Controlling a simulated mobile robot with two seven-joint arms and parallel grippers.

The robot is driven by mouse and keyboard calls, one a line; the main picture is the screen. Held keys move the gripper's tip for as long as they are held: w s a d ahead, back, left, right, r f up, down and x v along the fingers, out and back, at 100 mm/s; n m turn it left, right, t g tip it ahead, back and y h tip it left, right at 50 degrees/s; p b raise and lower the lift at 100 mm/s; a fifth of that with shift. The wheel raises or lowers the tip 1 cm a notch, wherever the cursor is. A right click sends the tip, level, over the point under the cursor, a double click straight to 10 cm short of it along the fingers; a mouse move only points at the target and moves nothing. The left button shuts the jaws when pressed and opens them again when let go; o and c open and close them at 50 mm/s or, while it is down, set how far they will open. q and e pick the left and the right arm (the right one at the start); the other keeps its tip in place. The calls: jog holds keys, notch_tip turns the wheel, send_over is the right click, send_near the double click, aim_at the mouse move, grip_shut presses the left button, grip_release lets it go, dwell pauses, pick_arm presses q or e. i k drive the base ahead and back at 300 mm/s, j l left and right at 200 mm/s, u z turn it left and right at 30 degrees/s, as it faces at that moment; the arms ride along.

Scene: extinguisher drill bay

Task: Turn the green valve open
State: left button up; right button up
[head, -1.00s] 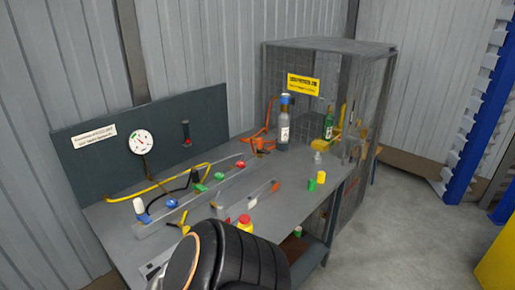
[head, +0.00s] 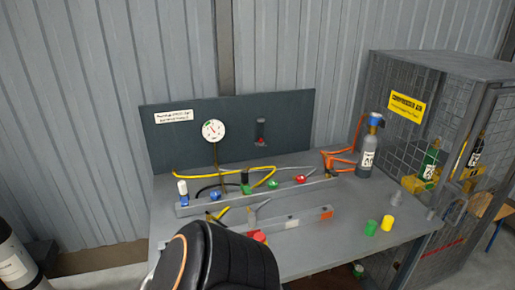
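A grey manifold rail (head: 230,201) lies along the bench below the dark back panel. A green valve handle (head: 246,189) stands near the rail's middle, close to the black and yellow hoses. A smaller green piece (head: 274,184) sits just right of it; I cannot tell which one is the task's valve, nor whether either is turned. A blue knob (head: 215,196) is to the left and a red knob (head: 300,180) to the right. A round white gauge (head: 213,131) is on the panel. Neither of my grippers is in view.
A dark rounded part of my own body hides the bench's front left. A grey cylinder (head: 368,155) stands at the bench's back right. Green (head: 371,228) and yellow (head: 388,223) caps sit at the right front. A mesh cage (head: 440,110) stands to the right.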

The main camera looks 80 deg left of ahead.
aim_at(272, 183)
jog(key=i+j+u, duration=0.1)
jog(key=i+u, duration=0.45)
jog(key=u, duration=0.25)
jog(key=i+l+u, duration=0.1)
jog(key=i+u, duration=0.45)
jog(key=u, duration=1.35)
